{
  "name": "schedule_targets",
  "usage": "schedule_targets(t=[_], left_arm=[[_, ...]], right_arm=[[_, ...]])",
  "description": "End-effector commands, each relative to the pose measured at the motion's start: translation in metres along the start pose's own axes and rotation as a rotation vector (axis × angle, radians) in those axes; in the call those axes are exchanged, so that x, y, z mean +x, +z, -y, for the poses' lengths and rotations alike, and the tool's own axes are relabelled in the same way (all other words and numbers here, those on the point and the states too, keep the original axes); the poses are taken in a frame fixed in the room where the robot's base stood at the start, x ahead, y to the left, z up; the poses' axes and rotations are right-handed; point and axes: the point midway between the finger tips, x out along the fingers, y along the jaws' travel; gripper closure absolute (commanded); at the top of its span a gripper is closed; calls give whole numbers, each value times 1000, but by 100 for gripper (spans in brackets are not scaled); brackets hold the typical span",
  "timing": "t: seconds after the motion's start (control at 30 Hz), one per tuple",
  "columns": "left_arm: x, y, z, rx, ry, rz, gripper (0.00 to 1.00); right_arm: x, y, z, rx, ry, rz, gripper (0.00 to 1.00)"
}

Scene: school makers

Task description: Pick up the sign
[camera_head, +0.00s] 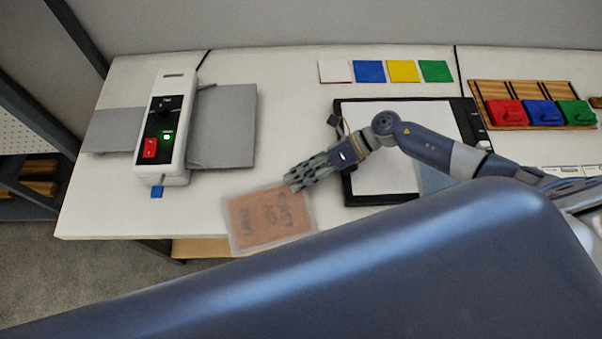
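The sign (268,218) is an orange-brown card with a pale clear border and dark lettering turned sideways and blurred. It is at the front edge of the white table, and its lower corner reaches past that edge. My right gripper (293,182) comes in from the right, and its fingers close on the sign's upper right corner. I cannot tell how far the sign is off the table. My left gripper is not in view.
A white machine (176,125) with grey side trays (226,125) stands on the table (282,85) at left. A black-framed board (376,192) lies under my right arm. Coloured squares (402,71) and a wooden rack (488,88) with coloured blocks are at the back. My large blue body part hides the foreground.

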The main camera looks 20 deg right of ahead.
Motion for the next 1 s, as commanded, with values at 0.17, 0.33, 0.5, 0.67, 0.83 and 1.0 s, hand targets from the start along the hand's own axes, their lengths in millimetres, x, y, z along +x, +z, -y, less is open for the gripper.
schedule_targets(t=[0.17, 0.33, 0.5, 0.67, 0.83, 1.0], left_arm=[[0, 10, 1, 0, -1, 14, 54], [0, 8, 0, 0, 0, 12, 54], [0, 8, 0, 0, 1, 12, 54], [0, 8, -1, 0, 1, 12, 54], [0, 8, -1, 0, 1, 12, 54], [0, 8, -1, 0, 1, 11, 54]], right_arm=[[-2, 0, 0, 0, 1, 0, 61], [-24, 0, 1, 0, -3, 0, 61], [-61, -1, 1, 2, -4, -1, 61], [-93, 0, 1, 2, -3, -1, 61], [-113, 0, 1, 1, -1, 0, 61], [-120, 0, 0, 1, 0, -1, 61]])
